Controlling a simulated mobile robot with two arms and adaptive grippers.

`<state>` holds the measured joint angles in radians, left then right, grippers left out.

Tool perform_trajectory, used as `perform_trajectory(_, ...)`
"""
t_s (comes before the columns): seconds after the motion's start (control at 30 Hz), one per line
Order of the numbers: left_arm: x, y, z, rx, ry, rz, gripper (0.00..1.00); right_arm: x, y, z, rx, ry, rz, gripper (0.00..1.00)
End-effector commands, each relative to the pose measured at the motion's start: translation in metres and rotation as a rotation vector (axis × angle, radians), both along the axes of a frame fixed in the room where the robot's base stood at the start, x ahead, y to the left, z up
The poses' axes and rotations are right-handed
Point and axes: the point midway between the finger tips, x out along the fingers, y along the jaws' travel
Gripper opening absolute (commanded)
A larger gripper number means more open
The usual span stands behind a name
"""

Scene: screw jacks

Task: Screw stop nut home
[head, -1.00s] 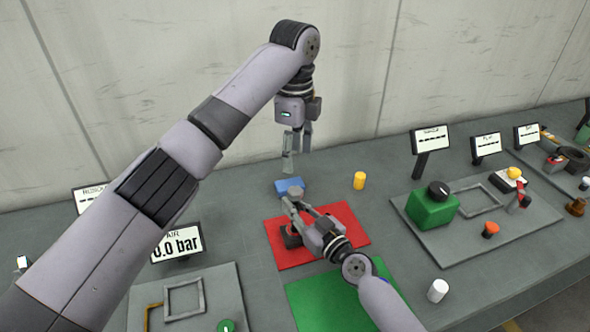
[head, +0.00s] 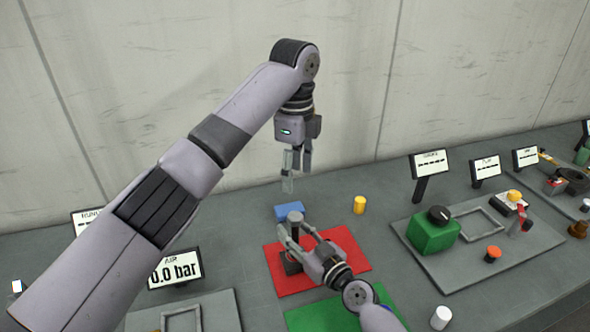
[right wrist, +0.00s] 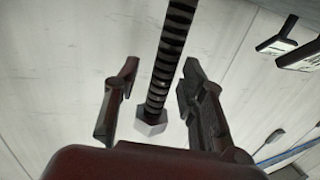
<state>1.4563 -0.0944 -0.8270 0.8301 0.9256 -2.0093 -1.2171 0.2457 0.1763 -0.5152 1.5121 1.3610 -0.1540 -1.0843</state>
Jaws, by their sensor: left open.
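A screw jack with a dark base (head: 291,263) and a grey cap (head: 295,217) stands upright on a red mat (head: 345,264). My right gripper (head: 290,230) reaches in from the right, its fingers just below the cap. In the right wrist view, its open fingers (right wrist: 157,98) flank the jack's dark threaded rod (right wrist: 169,50), with a gap on each side. A pale hex nut-like piece (right wrist: 150,123) sits at the rod's lower end in that view. My left gripper (head: 298,176) is open and empty, pointing down above the blue block.
A blue block (head: 289,211) and a yellow cylinder (head: 359,205) stand behind the mat. A green mat (head: 330,313) lies in front, with a white cylinder (head: 441,317) to its right. A panel with a green box (head: 432,234) is at right; an air display (head: 174,268) stands at left.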

Motion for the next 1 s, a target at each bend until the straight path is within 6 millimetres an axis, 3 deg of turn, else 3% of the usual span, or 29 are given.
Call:
perform_trajectory(0.27,0.000,0.000,0.000,0.000,0.000,0.000,0.54,-0.009,-0.008,-0.001,-0.001,0.000,-0.001,0.38)
perform_trajectory(0.67,0.000,0.000,0.000,0.000,0.000,0.000,0.54,-0.076,-0.055,-0.001,-0.004,0.002,0.003,0.38)
perform_trajectory(1.0,0.000,0.000,0.000,0.000,0.000,0.000,0.54,-0.097,-0.071,0.000,-0.001,0.000,0.001,0.38)
